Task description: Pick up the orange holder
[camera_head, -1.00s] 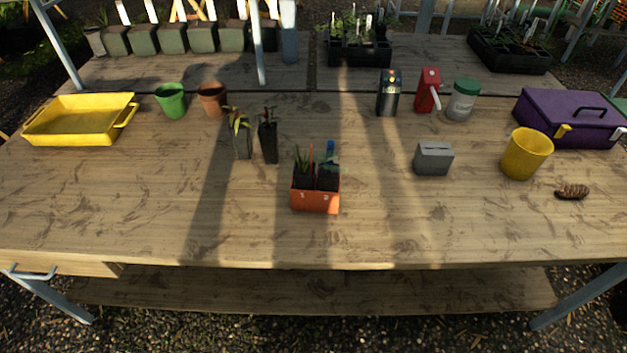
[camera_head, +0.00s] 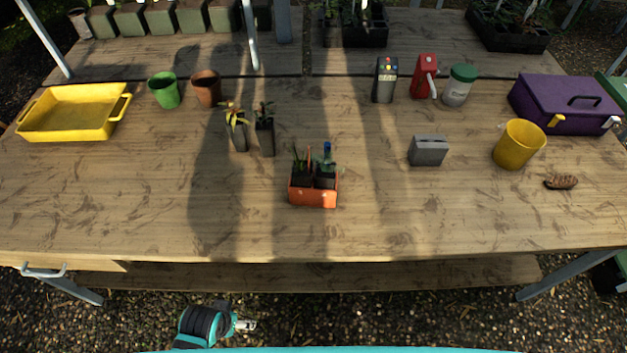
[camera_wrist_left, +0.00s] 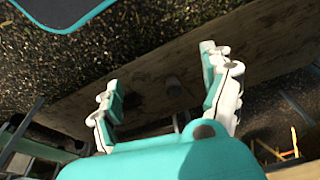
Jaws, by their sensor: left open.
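The orange holder (camera_head: 313,194) stands on the wooden table near its front middle. It holds two dark pots with plants and a blue-topped item. My left gripper (camera_head: 246,325) is low in front of the table, below the tabletop and well apart from the holder. In the left wrist view my left gripper (camera_wrist_left: 162,84) has its two fingers spread apart with nothing between them. The lower shelf's wood shows behind them. The holder is not in the left wrist view. My right gripper is not in view.
Two dark plant pots (camera_head: 264,135) stand behind and left of the holder. A grey box (camera_head: 428,151) and a yellow pot (camera_head: 518,146) stand to the right. A yellow tray (camera_head: 70,112) is at the left. The table front around the holder is clear.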

